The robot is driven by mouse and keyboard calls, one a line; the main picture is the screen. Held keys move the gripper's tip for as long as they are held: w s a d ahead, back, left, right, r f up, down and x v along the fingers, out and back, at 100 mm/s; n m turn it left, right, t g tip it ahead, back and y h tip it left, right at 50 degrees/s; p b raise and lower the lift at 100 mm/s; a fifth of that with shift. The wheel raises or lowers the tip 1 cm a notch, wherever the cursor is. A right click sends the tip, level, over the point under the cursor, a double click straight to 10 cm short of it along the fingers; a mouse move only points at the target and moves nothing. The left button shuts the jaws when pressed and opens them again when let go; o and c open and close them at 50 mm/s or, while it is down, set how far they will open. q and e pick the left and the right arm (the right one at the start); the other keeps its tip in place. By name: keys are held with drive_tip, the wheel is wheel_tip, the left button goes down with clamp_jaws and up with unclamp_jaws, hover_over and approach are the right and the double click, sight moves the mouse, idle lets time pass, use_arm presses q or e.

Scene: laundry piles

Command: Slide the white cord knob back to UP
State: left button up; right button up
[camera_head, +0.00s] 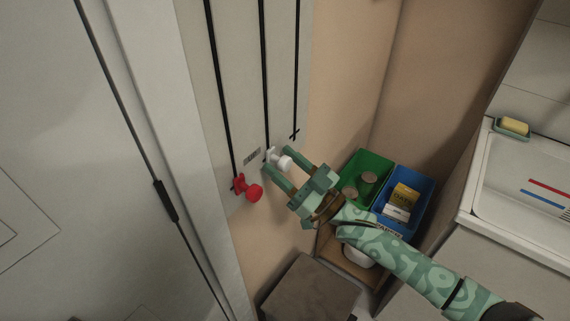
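The white knob (285,163) sits near the lower end of the middle black slot on a pale panel (237,120). My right gripper (279,161) reaches in from the lower right. Its two green fingers are apart, with the white knob between their tips. I cannot make out clear contact of either finger with the knob. A small printed label (252,156) is just left of the knob, too small to read. My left gripper is not in view.
A red knob (254,193) sits close by at the lower end of the left slot. The right slot ends in a small black crosspiece (295,134). A green bin (371,163) and a blue bin (420,208) stand right of my gripper. A sink (525,184) is far right.

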drive_tip(key=v, duration=1.6)
drive_tip(key=shift+p, duration=0.45)
drive_tip(key=shift+d, duration=0.1)
drive_tip(key=w+d+f+m+h, duration=0.1)
drive_tip(key=d+f+h, duration=0.3)
drive_tip(key=f, duration=0.4)
drive_tip(key=w+d+f+g+h, duration=0.1)
drive_tip(key=d+f+h, duration=0.3)
drive_tip(key=f, duration=0.4)
drive_tip(key=w+d+f+m+h, duration=0.1)
drive_tip(key=d+f+h, duration=0.35)
drive_tip(key=f, duration=0.35)
drive_tip(key=s+d+f+m+g+h, duration=0.25)
drive_tip(key=s+d+f+h, duration=0.2)
drive_tip(key=s+f, duration=0.6)
drive_tip(key=s+d+f+g+h, duration=0.1)
drive_tip(key=s+f+g, duration=0.2)
drive_tip(key=s+f, duration=0.5)
drive_tip(key=s+d+f+g+h, duration=0.1)
drive_tip(key=s+f+g, duration=0.2)
drive_tip(key=s, duration=0.9)
drive_tip(key=s+a+f+m+g, duration=0.1)
drive_tip(key=s+a+g, duration=0.1)
drive_tip(key=s, duration=0.8)
drive_tip(key=s+a+f+m+g, duration=0.1)
drive_tip(key=s+a, duration=0.2)
drive_tip(key=s, duration=0.6)
drive_tip(key=shift+s+a+g+y, duration=0.35)
drive_tip(key=shift+s+a+y, duration=0.05)
